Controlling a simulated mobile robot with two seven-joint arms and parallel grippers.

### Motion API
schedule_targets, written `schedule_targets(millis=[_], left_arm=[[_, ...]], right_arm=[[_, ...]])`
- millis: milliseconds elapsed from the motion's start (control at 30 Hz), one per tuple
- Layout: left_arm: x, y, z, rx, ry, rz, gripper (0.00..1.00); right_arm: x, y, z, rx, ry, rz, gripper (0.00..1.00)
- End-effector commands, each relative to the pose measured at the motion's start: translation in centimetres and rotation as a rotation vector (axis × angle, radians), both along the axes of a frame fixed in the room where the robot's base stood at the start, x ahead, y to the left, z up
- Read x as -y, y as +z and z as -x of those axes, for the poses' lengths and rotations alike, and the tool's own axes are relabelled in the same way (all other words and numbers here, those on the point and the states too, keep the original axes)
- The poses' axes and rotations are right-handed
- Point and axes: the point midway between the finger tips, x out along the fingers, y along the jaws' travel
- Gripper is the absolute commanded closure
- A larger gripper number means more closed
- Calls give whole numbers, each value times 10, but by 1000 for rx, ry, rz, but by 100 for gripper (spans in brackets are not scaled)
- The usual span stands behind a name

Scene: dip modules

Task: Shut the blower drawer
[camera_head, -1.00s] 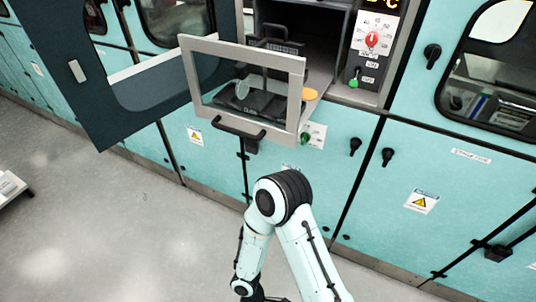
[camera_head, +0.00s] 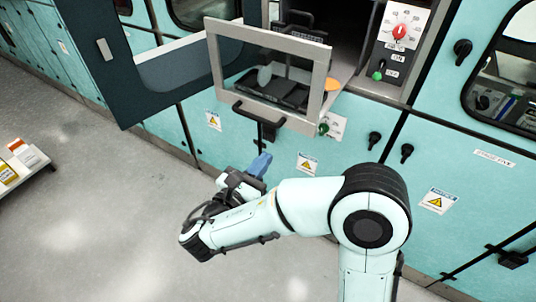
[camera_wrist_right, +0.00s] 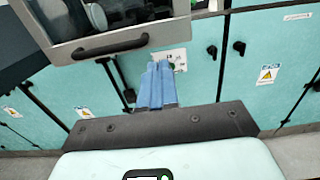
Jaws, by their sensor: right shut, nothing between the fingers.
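The blower drawer (camera_head: 318,82) stands pulled out of its opening in the teal cabinet wall. It has a grey-framed clear front, with dark items visible inside. Its black bar handle (camera_head: 258,116) is on the lower front, and the handle also shows in the right wrist view (camera_wrist_right: 110,46). My right gripper (camera_head: 260,163) has blue fingers and is shut and empty. It is below the drawer handle in the head view and apart from it. In the right wrist view the blue fingers (camera_wrist_right: 157,82) point toward the cabinet, right of the handle. My left gripper is not in view.
A dark hinged door (camera_head: 95,65) stands open left of the drawer. A control panel (camera_head: 412,18) with a red dial and green switch is to the right. A low white platform (camera_head: 38,163) with boxes is at the far left. The grey floor is clear.

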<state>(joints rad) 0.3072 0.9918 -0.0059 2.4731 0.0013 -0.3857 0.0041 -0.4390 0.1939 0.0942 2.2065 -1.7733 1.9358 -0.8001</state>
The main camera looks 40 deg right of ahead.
Motion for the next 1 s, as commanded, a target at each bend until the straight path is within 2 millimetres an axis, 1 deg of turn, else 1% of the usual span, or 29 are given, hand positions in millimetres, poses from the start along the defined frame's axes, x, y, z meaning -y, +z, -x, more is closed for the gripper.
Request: schedule_targets(millis=[33,300,500,600,700,1000], left_arm=[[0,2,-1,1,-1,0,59],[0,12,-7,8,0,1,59],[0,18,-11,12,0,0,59],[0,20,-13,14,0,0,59],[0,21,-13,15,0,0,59],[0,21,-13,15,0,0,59]], right_arm=[[11,1,-3,-1,-6,1,100],[65,1,-26,-1,-7,-1,100],[95,1,-39,-2,-4,-1,100],[105,0,-43,-3,-3,-2,100],[110,0,-45,-3,-2,-1,100],[112,-1,-46,-3,-1,-2,100]])
